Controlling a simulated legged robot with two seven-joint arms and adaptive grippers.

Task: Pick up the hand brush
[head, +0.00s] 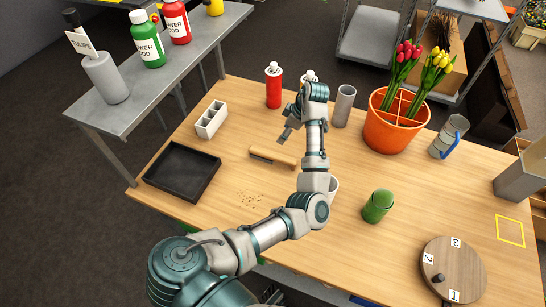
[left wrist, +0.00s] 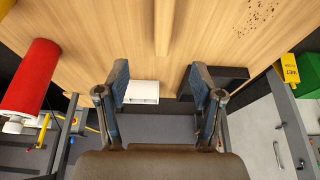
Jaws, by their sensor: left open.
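The hand brush (head: 272,157) lies on the wooden table, its light wooden back close in colour to the table top. I cannot make out its bristles. In the left wrist view it is the wooden bar (left wrist: 164,24) at the top middle, beyond the fingertips. My left gripper (head: 287,132) is above the table, just behind and to the right of the brush in the head view, apart from it. In the left wrist view its two fingers (left wrist: 160,78) are spread with nothing between them. My right gripper does not show.
Dark crumbs (head: 250,198) lie in front of the brush. A black tray (head: 183,172) and white holder (head: 211,119) are left; a red bottle (head: 273,86) stands behind. A grey cylinder (head: 344,106), orange tulip pot (head: 392,133) and green object (head: 378,205) are right.

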